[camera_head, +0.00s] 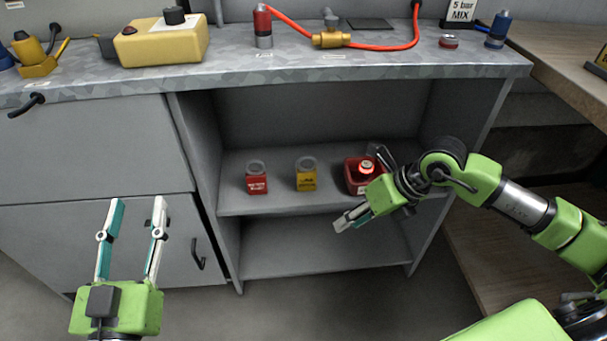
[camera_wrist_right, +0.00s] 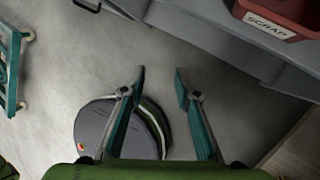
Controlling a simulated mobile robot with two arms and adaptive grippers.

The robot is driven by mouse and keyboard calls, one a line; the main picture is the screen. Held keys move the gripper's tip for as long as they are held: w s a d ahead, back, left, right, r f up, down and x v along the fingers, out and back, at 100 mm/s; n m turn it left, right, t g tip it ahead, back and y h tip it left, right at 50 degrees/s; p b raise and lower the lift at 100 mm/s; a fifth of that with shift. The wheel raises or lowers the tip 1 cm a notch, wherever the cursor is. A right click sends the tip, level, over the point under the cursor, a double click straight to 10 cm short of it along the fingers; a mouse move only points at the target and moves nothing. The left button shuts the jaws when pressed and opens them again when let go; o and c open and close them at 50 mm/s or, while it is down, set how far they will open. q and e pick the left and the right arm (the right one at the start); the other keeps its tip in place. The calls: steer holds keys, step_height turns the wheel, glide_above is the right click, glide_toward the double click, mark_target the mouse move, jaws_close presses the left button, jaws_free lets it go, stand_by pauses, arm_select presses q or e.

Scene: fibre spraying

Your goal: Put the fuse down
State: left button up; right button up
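I cannot make out a fuse with certainty. A small red, pale-topped object (camera_head: 366,167) shows at the red scrap bin (camera_head: 350,180), partly behind my right wrist; I cannot tell what it is. The bin stands on the cabinet shelf and its "SCRAP" label shows in the right wrist view (camera_wrist_right: 262,22). My right gripper (camera_head: 350,217) is in front of the shelf, below the bin. In the right wrist view its fingers (camera_wrist_right: 159,77) are apart with nothing between them. My left gripper (camera_head: 138,203) is open and empty before the cabinet doors.
A red jar (camera_head: 257,182) and a yellow jar (camera_head: 306,180) stand on the shelf (camera_head: 280,207) left of the bin. The worktop above holds a yellow box (camera_head: 160,45), a red hose (camera_head: 400,45) with a brass valve (camera_head: 331,40), and a blue-topped fitting (camera_head: 498,30). The lower shelf is empty.

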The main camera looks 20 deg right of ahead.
steer(key=s+a+r+m+y, duration=0.1)
steer(key=s+a+r+y, duration=0.1)
steer(key=a+r+y, duration=0.35)
steer(key=s+a+r+y, duration=0.2)
steer(key=a, duration=0.7)
steer(key=s+a+r+m+y, duration=0.1)
steer(key=s+a+r+y, duration=0.2)
steer(key=a, duration=0.4)
steer(key=w+d+r+m+t+y, duration=0.1)
steer(key=w+r+m+t, duration=0.1)
steer(key=r+m+t, duration=0.55)
steer(key=w+d+r+m+t, duration=0.2)
steer(key=r+m+t, duration=0.4)
steer(key=m, duration=0.3)
steer(key=w+d+f+m+t+h, duration=0.2)
steer(key=d+f+m+h, duration=0.3)
steer(key=m+h, duration=0.6)
steer(key=w+f+m, duration=0.1)
steer(key=f+m, duration=0.1)
steer(key=m, duration=0.3)
steer(key=shift+w, duration=0.25)
